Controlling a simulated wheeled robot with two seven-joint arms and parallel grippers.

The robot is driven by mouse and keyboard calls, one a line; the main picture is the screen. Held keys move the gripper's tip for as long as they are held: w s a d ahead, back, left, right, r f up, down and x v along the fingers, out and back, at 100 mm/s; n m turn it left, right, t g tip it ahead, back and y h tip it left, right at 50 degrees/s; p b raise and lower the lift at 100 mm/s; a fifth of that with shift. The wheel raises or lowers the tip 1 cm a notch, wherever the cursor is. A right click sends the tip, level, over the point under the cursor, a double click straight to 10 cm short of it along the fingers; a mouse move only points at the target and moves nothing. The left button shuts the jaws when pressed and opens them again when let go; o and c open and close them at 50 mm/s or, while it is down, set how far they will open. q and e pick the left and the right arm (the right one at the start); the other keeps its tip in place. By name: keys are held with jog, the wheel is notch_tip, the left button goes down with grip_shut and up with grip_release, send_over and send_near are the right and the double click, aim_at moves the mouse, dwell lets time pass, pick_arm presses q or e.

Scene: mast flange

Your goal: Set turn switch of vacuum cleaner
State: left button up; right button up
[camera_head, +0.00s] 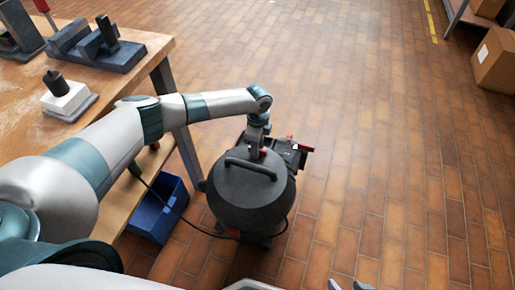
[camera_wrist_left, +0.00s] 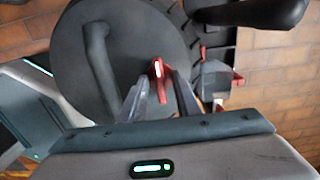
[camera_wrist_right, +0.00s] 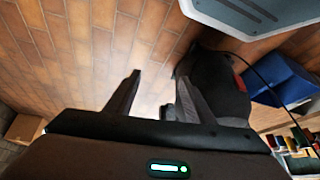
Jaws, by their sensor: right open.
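The vacuum cleaner (camera_head: 250,200) is a dark, round-topped canister with a curved handle, standing on the floor beside the workbench. Its red turn switch (camera_wrist_left: 158,82) shows in the left wrist view, with a light strip on its face. My left gripper (camera_head: 257,154) reaches down to the top of the vacuum cleaner. Its two fingers stand on either side of the red switch; I cannot tell whether they press on it. My right gripper (camera_wrist_right: 158,80) is open and empty. Its fingertips show at the bottom edge of the head view (camera_head: 348,285), apart from the vacuum cleaner.
A wooden workbench (camera_head: 150,50) with dark fixtures stands at the left. A blue bin (camera_head: 155,212) sits by its lower shelf, close to the vacuum cleaner. A dark cable (camera_head: 170,205) runs past the bin. Cardboard boxes (camera_head: 497,60) are at the far right. The tiled floor between is clear.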

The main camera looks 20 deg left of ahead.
pick_arm(q)
grip_shut()
jog(key=shift+r, duration=0.1)
